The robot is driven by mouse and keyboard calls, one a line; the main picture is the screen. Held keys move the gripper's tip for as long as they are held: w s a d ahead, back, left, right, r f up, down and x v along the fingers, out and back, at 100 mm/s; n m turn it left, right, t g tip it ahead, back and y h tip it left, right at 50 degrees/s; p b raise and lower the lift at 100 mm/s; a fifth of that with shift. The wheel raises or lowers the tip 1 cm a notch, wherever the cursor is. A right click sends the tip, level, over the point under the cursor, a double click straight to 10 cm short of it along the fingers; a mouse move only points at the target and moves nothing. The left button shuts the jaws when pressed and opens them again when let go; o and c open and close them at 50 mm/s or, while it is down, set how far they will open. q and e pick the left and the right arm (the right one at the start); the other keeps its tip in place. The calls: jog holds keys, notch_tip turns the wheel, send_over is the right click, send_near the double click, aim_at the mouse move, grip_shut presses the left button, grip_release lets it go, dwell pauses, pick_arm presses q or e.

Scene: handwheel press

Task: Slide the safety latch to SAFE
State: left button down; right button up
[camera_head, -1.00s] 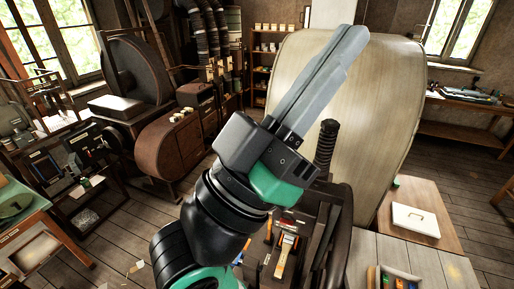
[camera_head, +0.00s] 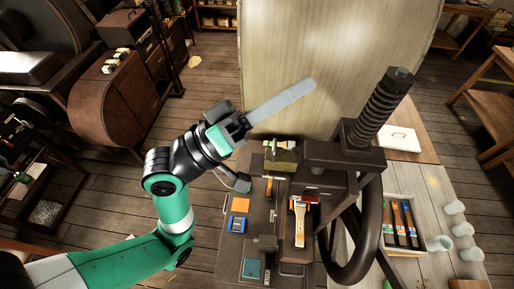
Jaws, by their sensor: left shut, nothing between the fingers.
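My left gripper (camera_head: 308,87) is shut and empty. Its long grey fingers point up and right, in front of the pale panel. The dark press (camera_head: 345,157) stands right of and below the fingertips, with its threaded screw (camera_head: 380,108) leaning right and its dark handwheel (camera_head: 352,270) edge-on at the front. A small red part (camera_head: 312,197) and a tan-and-white handle-like piece (camera_head: 300,226) lie at the left of the press. I cannot tell which part is the safety latch, nor its position. The fingers appear apart from all of these. My right gripper is out of view.
An olive block (camera_head: 281,158) sits behind the bench top. A tray (camera_head: 417,251) with coloured strips and several pale cylinders is at right. A pale panel (camera_head: 340,45) stands behind.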

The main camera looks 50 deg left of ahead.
aim_at(282, 155)
pick_arm(q)
jog(key=s+a+f+n+y+b, duration=0.2)
jog(key=f+n, duration=0.3)
jog(key=f, duration=0.4)
jog(key=s+a+f+n+g+y+b, duration=0.1)
jog(key=s+a+f+n+y+b, duration=0.1)
jog(key=s+a+f+n, duration=0.3)
jog(key=s+a+f+n+g+y+b, duration=0.1)
jog(key=s+a+f+n+y, duration=0.3)
jog(key=f, duration=0.9)
jog(key=shift+a+f+n+b, duration=0.15)
jog(key=shift+f+n+b, duration=0.3)
jog(key=shift+b, duration=0.4)
jog(key=shift+w, duration=0.15)
jog(key=w, duration=0.4)
jog(key=w+d+r, duration=0.1)
jog(key=w, duration=0.3)
jog(key=w+d+r, duration=0.1)
jog(key=w, duration=0.2)
jog(key=shift+w+d+r, duration=0.2)
jog(key=shift+w+d, duration=0.05)
jog(key=shift+w, duration=0.15)
jog(key=shift+w+d+p, duration=0.25)
jog(key=shift+w+p, duration=0.05)
jog(key=shift+w, duration=0.05)
